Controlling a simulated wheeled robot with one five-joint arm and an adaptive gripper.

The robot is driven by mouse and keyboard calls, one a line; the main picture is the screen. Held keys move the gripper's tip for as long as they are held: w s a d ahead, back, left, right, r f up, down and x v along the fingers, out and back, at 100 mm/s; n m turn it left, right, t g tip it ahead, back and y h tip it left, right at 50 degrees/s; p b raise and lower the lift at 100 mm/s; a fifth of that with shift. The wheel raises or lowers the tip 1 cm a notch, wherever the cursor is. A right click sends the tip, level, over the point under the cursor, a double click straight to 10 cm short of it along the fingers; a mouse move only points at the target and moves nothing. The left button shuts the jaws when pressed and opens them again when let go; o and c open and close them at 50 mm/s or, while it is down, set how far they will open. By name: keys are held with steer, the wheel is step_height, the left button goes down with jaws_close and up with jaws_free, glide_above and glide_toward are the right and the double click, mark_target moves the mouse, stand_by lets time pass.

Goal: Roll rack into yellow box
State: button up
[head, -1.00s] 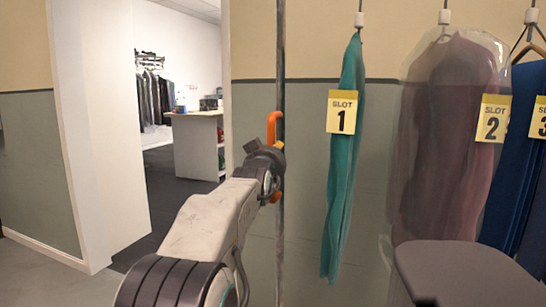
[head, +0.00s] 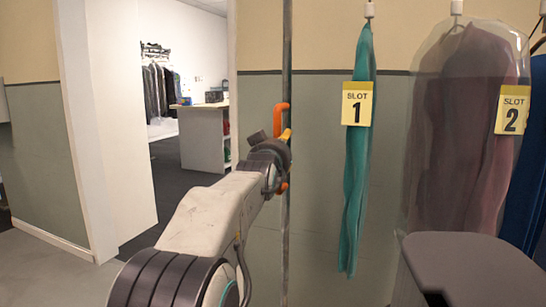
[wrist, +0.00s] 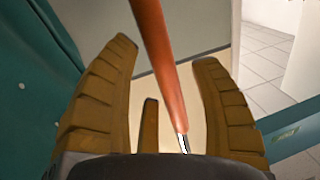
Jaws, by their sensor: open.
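The rack's grey upright post (head: 287,220) stands in the middle of the head view. An orange handle (head: 281,106) is fixed to it. My gripper (head: 284,140) is at the handle, its fingers partly hidden by my wrist. No yellow box is seen in either view. The rack's base is out of view.
A teal garment (head: 358,170) with a yellow slot 1 card (head: 357,103) and a bagged mauve garment (head: 455,140) with a slot 2 card (head: 513,109) hang right of the post. A grey-topped object (head: 470,265) stands lower right. An open doorway (head: 190,150) lies left.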

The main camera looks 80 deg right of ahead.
steer(key=a, duration=1)
steer(key=shift+w+a, duration=0.25)
stand_by(0.4)
